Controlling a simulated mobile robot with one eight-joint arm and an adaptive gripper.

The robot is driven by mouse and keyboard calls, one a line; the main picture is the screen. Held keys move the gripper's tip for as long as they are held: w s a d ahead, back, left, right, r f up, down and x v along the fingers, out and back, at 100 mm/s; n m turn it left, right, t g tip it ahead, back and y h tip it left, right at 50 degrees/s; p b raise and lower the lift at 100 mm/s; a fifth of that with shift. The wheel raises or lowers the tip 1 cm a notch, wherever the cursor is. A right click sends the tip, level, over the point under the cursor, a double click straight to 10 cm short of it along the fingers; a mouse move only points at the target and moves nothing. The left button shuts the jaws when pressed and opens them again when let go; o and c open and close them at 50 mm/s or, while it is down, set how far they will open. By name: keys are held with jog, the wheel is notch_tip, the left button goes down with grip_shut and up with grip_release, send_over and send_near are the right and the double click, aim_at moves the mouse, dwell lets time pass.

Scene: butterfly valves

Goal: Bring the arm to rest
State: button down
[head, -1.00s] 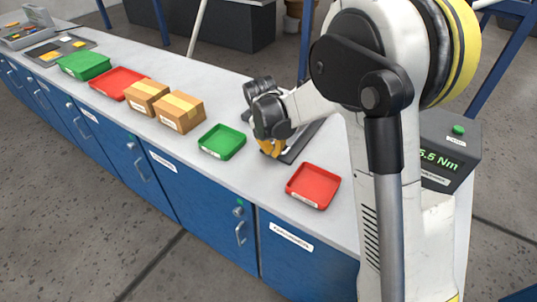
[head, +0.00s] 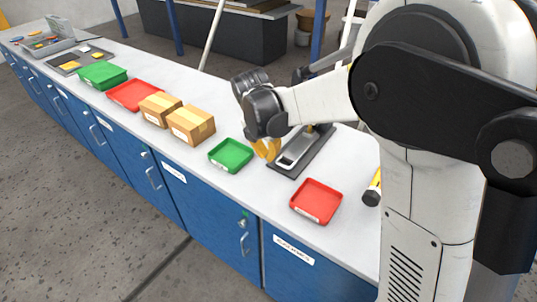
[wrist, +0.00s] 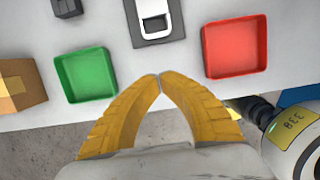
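My gripper (head: 266,149) has yellow fingers and hangs over the bench between the green tray and a dark plate. In the wrist view the fingertips of my gripper (wrist: 159,76) meet, with nothing between them. The gripper is empty and above the bench's front edge in that view. My white arm fills the right of the head view and hides part of the bench.
The bench (head: 345,150) holds an empty green tray (head: 231,155), an empty red tray (head: 316,201), a dark plate with a metal piece (head: 298,150), and cardboard boxes (head: 191,124). More trays stand farther left. The floor in front is clear.

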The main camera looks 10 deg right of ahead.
jog(key=s+d+r+m+t+y, duration=0.1)
jog(key=s+d+r+m, duration=0.25)
jog(key=s+m, duration=0.2)
jog(key=s+d+r+m+t, duration=0.1)
jog(key=s+d+r+m, duration=0.1)
jog(key=s+r+m, duration=0.3)
jog(key=s+d+m+t+b, duration=0.1)
jog(key=s+d+m+t, duration=0.2)
jog(key=s+m, duration=0.8)
jog(key=m, duration=0.5)
jog(key=shift+s+d+f+y+b, duration=0.15)
jog(key=shift+s+f+y+b, duration=0.15)
jog(key=shift+s+y+b, duration=0.1)
